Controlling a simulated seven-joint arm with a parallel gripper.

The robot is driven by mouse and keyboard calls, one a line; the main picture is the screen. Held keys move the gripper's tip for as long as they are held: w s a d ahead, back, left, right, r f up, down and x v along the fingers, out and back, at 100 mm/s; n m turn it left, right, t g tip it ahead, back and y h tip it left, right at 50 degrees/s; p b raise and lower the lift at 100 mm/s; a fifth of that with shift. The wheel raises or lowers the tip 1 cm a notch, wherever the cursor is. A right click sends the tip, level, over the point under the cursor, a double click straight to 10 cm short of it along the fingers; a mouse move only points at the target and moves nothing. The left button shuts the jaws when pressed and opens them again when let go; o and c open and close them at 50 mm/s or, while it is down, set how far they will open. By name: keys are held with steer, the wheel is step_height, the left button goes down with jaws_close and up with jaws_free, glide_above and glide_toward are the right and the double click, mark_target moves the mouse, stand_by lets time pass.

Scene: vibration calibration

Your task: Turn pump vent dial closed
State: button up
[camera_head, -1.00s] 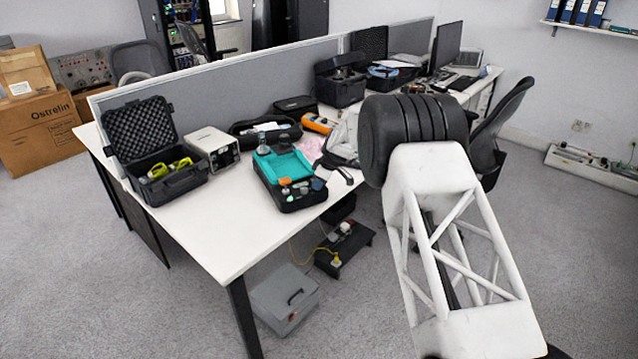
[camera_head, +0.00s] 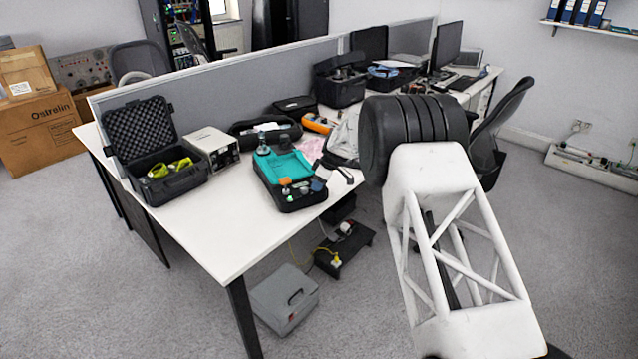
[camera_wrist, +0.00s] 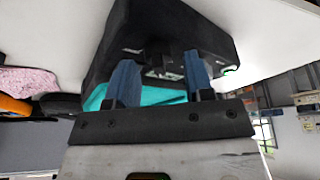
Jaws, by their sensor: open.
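The pump vent dial cannot be made out for certain in either view. In the head view a black case with a teal inside (camera_head: 281,163) lies open on the desk. The dark case wall (camera_wrist: 165,30) and teal surface (camera_wrist: 160,95) show behind the fingers; contact cannot be told.
A black case with yellow-green items (camera_head: 165,170) and a beige instrument (camera_head: 212,150) stand left of the teal case. An orange meter (camera_head: 318,124) and a black bag (camera_head: 265,131) lie behind it. The desk's front left part (camera_head: 225,230) is clear.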

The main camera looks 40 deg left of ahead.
mark_target(327, 190)
steer(key=v, duration=0.7)
steer(key=shift+d+r, duration=0.15)
steer(key=shift+r, duration=0.15)
stand_by(0.3)
